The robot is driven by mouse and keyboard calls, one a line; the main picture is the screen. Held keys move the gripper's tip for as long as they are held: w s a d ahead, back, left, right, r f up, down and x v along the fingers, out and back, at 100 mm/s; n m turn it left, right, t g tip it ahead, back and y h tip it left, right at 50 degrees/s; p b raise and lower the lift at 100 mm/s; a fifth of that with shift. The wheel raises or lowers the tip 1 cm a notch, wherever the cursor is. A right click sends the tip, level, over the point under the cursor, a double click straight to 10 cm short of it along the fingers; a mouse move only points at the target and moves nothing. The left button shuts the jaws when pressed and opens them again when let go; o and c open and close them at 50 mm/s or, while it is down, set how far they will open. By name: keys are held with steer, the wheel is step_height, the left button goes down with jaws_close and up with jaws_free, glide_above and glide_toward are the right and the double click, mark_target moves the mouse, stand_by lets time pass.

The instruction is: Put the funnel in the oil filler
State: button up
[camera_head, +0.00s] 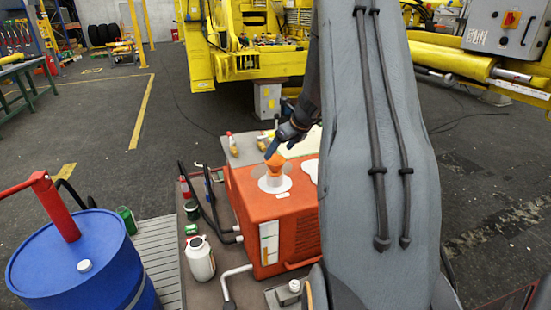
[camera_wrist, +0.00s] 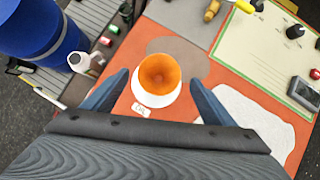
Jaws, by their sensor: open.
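The orange funnel (camera_head: 275,161) stands upright in the white round collar of the oil filler (camera_head: 273,183) on top of the red-orange machine. In the wrist view the funnel (camera_wrist: 160,73) is seen from above, wide mouth up, with the white filler ring (camera_wrist: 157,108) around and below it and a small label beside it. My gripper (camera_wrist: 158,85) is open, its two blue fingers apart on either side of the funnel with visible gaps. In the head view my gripper (camera_head: 279,143) is just above the funnel. The funnel's spout is hidden.
The red-orange machine (camera_head: 262,213) has a white oval patch (camera_wrist: 255,120) on its top. A white bottle (camera_head: 199,258), green cans and hoses stand to its left. A blue drum (camera_head: 75,259) with a red pump is at the far left. Open floor lies behind.

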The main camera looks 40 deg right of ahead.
steer(key=s+a+r+n+g, duration=0.1)
steer(key=s+a+n+g, duration=0.1)
steer(key=s+a+n, duration=0.65)
steer(key=s+a+r+n+g, duration=0.2)
steer(key=s+a+n, duration=0.2)
steer(key=a+n, duration=0.8)
steer(key=s+a+n+g+h, duration=0.1)
steer(key=s+a+n, duration=1.2)
steer(key=s, duration=0.3)
steer(key=shift+f+n+g, duration=0.3)
steer(key=shift+f+n, duration=0.05)
steer(key=shift+n, duration=0.2)
